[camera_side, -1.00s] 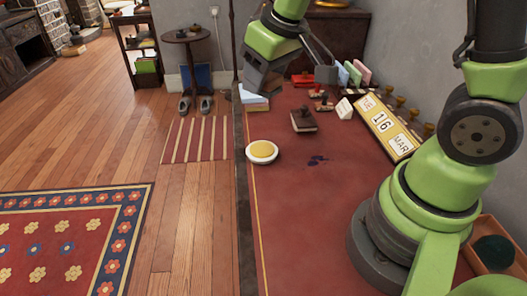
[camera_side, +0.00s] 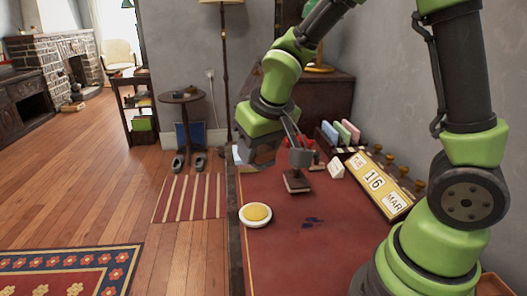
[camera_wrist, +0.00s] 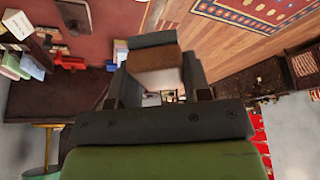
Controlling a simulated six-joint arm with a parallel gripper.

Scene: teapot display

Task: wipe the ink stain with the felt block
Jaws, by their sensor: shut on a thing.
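The ink stain (camera_side: 312,222) is a small dark blue patch of several blots on the red desk top (camera_side: 290,262), fully in view in the side view. My gripper (camera_side: 282,155) is above the far part of the desk, beyond the stain and apart from it. In the wrist view, my gripper (camera_wrist: 155,80) is shut on the felt block (camera_wrist: 152,60), which shows a brown face with a grey layer along one edge. In the side view the fingers hide most or all of the block.
A round yellow-topped dish (camera_side: 255,215) stands left of the stain. A calendar (camera_side: 375,183) stands to the right. The desk in front of the stain is clear.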

